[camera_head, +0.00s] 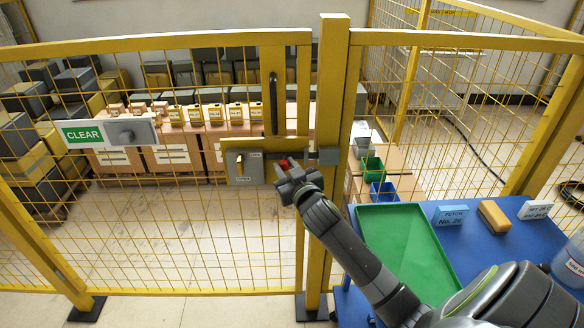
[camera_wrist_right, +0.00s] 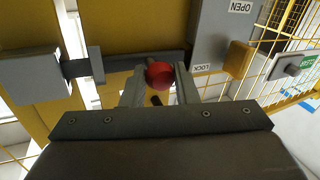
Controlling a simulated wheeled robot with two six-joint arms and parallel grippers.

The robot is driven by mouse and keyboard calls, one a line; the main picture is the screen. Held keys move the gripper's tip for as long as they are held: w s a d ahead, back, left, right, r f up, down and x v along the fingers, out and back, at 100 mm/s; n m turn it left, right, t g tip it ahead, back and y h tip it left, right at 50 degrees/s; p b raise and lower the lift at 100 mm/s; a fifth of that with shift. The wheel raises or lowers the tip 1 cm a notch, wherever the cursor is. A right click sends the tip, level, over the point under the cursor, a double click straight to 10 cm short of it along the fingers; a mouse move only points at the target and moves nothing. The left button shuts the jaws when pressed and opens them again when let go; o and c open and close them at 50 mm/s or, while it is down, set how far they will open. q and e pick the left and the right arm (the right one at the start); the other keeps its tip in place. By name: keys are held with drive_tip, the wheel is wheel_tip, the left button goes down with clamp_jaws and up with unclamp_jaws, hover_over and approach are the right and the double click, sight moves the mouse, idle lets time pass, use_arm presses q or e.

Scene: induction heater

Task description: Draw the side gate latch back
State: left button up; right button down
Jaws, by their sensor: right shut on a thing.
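The side gate latch is a dark horizontal bolt with a red knob (camera_head: 284,163), mounted on the yellow gate beside a grey latch box (camera_head: 244,166). The bolt (camera_wrist_right: 125,64) spans toward a grey keeper (camera_wrist_right: 35,79) on the yellow post in the right wrist view. My right gripper (camera_head: 288,172) is at the knob, and its two fingers are shut around the red knob (camera_wrist_right: 159,75) in the wrist view. The latch box (camera_wrist_right: 222,35) carries OPEN and LOCK labels there, with a yellow tab near LOCK. My left gripper is not in view.
A dark vertical handle (camera_head: 273,103) stands above the latch. The yellow post (camera_head: 334,110) is just right of it. A blue table with a green tray (camera_head: 408,243) lies beneath my right arm. Shelved boxes stand behind the mesh, beyond the CLEAR sign (camera_head: 83,134).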

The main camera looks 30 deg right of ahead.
drive_tip(key=w+a, duration=0.1)
drive_tip(key=a, duration=0.2)
drive_tip(key=w+a, duration=0.1)
drive_tip(key=shift+w+a, duration=0.15)
drive_tip(key=shift+w, duration=0.15)
drive_tip(key=c, duration=1.6)
unclamp_jaws()
drive_tip(key=shift+r, duration=0.1)
drive_tip(key=o, duration=0.5)
drive_tip(key=shift+w+a, duration=0.15)
drive_tip(key=shift+a, duration=0.05)
drive_tip(key=shift+c, duration=0.2)
drive_tip(key=shift+d, duration=0.1)
